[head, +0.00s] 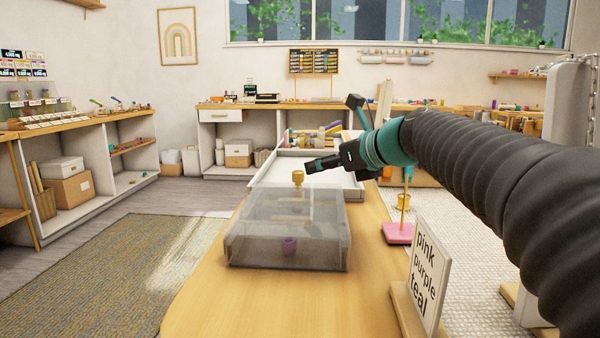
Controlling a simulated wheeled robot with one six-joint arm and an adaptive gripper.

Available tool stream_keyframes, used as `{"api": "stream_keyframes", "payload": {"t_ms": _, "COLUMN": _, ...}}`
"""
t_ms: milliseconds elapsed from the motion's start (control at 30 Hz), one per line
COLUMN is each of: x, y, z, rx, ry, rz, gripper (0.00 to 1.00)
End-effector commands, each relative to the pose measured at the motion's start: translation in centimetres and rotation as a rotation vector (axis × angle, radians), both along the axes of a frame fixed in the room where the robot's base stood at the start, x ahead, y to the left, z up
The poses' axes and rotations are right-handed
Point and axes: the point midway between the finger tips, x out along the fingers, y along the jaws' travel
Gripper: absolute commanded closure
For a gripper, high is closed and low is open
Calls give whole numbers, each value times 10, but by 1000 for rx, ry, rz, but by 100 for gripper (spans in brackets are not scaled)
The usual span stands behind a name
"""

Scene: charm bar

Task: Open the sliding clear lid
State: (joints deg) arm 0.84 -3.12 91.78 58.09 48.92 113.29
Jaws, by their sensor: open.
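A clear box (240,252) with a see-through lid (270,203) stands on the wooden table. The lid appears to cover the box, and a gold knob (298,178) stands up near its far edge.
A white tray (262,172) lies behind the box, with colourful items beyond it. A pink-based stand (398,233) with a gold post is to the right. A sign (426,275) reading "pink purple teal" stands at the front right. The table's front left is clear.

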Motion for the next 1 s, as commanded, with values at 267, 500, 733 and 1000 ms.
{"api": "stream_keyframes", "payload": {"t_ms": 267, "x": 36, "y": 35, "z": -21, "rx": -1, "ry": 2, "rz": 3, "gripper": 47}}
{"api": "stream_keyframes", "payload": {"t_ms": 500, "x": 56, "y": 54, "z": -33, "rx": -1, "ry": 1, "rz": 2, "gripper": 47}}
{"api": "stream_keyframes", "payload": {"t_ms": 733, "x": 63, "y": 60, "z": -36, "rx": 0, "ry": 0, "rz": 1, "gripper": 47}}
{"api": "stream_keyframes", "payload": {"t_ms": 1000, "x": 63, "y": 60, "z": -36, "rx": 0, "ry": 0, "rz": 1, "gripper": 59}}
